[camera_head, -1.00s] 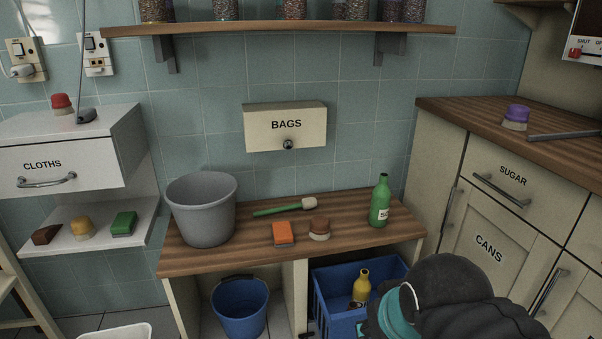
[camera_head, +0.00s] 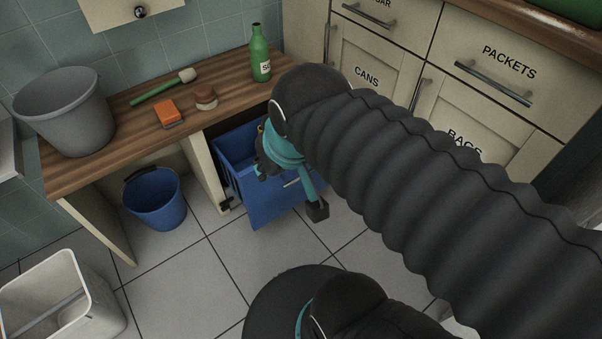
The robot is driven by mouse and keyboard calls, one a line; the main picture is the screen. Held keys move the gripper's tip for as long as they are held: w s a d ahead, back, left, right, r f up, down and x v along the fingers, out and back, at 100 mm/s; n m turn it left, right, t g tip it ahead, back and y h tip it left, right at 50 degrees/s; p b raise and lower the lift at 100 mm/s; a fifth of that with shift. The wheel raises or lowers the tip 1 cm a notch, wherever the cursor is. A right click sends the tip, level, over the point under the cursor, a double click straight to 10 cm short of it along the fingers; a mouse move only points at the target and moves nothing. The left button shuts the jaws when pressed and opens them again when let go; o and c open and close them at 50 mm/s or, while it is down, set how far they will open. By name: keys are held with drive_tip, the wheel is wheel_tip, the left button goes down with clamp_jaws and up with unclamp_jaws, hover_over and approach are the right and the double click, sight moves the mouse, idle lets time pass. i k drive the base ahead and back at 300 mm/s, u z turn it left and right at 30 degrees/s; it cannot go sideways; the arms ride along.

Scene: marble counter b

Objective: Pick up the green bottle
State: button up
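The green bottle (camera_head: 261,54) stands upright on the wooden bench top (camera_head: 85,178), near its right end, with a pale label on its front. My gripper (camera_head: 290,190) is at the end of the black ribbed arm, in front of the blue crate and lower in the picture than the bottle. It is apart from the bottle. My wrist hides part of the gripper, and its finger spacing is unclear. Nothing is visibly held in it.
A grey bucket (camera_head: 64,112), green-handled brush (camera_head: 165,86), orange sponge (camera_head: 167,113) and brown scrubber (camera_head: 206,98) share the bench. Below are a blue bucket (camera_head: 155,200) and blue crate (camera_head: 236,155). Cabinets (camera_head: 375,65) stand right of the bottle.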

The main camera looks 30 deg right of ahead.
sight(258, 46)
drive_tip(key=z, duration=0.05)
drive_tip(key=k, duration=0.95)
drive_tip(key=u, duration=0.15)
drive_tip(key=i, duration=0.85)
drive_tip(key=z, duration=1)
drive_tip(key=i, duration=0.6)
drive_tip(key=z, duration=0.55)
